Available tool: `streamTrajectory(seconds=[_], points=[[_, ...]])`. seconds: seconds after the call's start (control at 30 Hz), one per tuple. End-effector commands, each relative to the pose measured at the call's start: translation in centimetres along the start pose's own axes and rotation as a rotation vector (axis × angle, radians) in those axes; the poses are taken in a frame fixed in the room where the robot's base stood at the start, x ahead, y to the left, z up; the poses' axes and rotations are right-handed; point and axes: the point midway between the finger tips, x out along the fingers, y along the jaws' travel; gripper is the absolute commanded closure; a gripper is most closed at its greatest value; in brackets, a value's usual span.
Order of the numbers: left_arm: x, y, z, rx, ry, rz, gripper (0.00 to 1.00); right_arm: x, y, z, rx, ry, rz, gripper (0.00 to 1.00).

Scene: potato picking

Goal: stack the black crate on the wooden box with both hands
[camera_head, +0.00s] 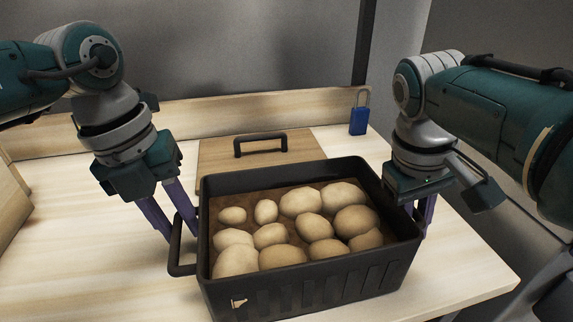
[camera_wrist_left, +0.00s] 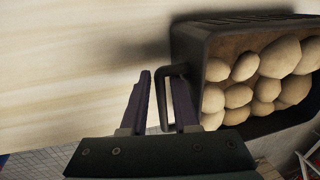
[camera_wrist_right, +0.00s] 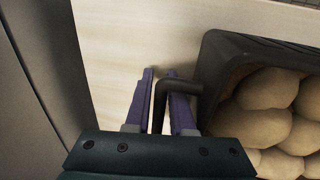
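The black crate (camera_head: 310,282), full of potatoes, stands at the front middle of the table in the head view. Its side handle (camera_head: 176,246) sticks out on the left. My left gripper (camera_head: 178,222) is at this handle; in the left wrist view its fingers (camera_wrist_left: 162,95) stand apart on either side of the bar. My right gripper (camera_head: 426,215) is at the opposite end; in the right wrist view its fingers (camera_wrist_right: 160,85) stand either side of the other handle (camera_wrist_right: 160,110). A wooden piece (camera_head: 10,205) at the left edge may be the wooden box, mostly cut off.
A brown wooden panel (camera_head: 215,150) with a black handle (camera_head: 260,143) lies behind the crate. A blue padlock-like object (camera_head: 358,118) stands at the back right. A low wooden ledge (camera_head: 210,115) runs along the back. The table left of the crate is clear.

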Motion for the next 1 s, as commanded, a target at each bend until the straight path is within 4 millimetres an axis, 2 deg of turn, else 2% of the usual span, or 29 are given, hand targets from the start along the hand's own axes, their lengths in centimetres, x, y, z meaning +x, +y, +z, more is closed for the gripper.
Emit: streamTrajectory(seconds=[0.1,0.3,0.37,1.0], points=[[-0.01,-0.01,-0.01,0.0,0.0,0.0,0.71,-0.01,0.01,0.0,0.0,0.0,0.0,0.78],[-0.03,0.0,0.0,0.0,0.0,0.0,0.94,-0.02,0.0,0.01,0.0,-0.001,0.0,1.0],[-0.03,0.0,0.0,0.0,0.0,0.0,1.0,-0.03,0.0,0.01,-0.001,-0.001,0.0,1.0],[-0.07,0.01,0.02,-0.001,0.0,0.0,1.0,-0.04,0.0,0.03,-0.001,-0.001,0.0,1.0]])
